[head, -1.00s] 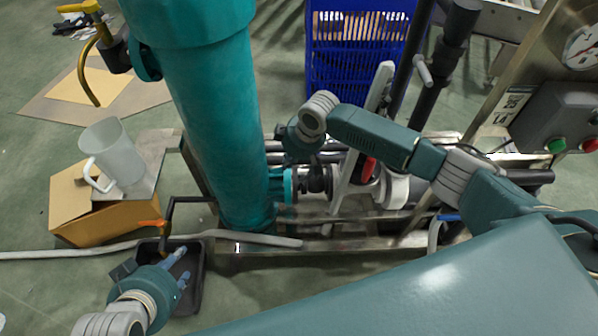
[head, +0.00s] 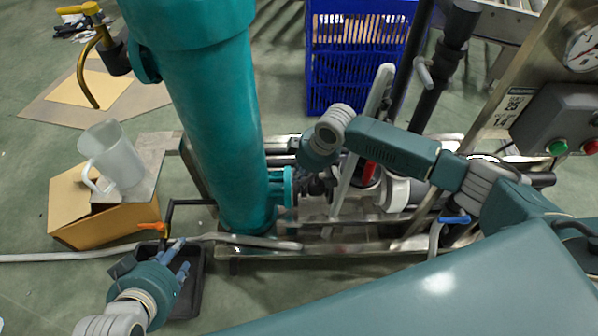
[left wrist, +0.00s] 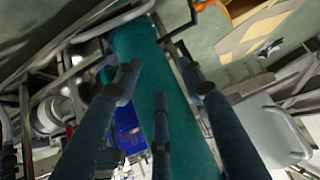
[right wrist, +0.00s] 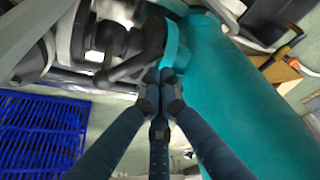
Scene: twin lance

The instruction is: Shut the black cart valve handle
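The black valve (head: 318,187) sits on the cart's low pipework, just right of the teal column, partly covered by my right wrist in the head view. In the right wrist view its black handle (right wrist: 130,66) slants beside the teal flange. My right gripper (right wrist: 160,76) has its fingertips drawn together right beside the handle's end; I cannot tell whether they touch it. Nothing shows between them. My left gripper (head: 180,258) is over a black tray at lower left. Its fingers are spread and empty in the left wrist view (left wrist: 159,75).
The teal column (head: 215,120) stands left of the valve. An orange handle (head: 150,227) is near my left gripper, and a blue handle (head: 455,219) is to the right. A blue crate (head: 340,65) stands behind. A jug (head: 112,155) rests on the left plate.

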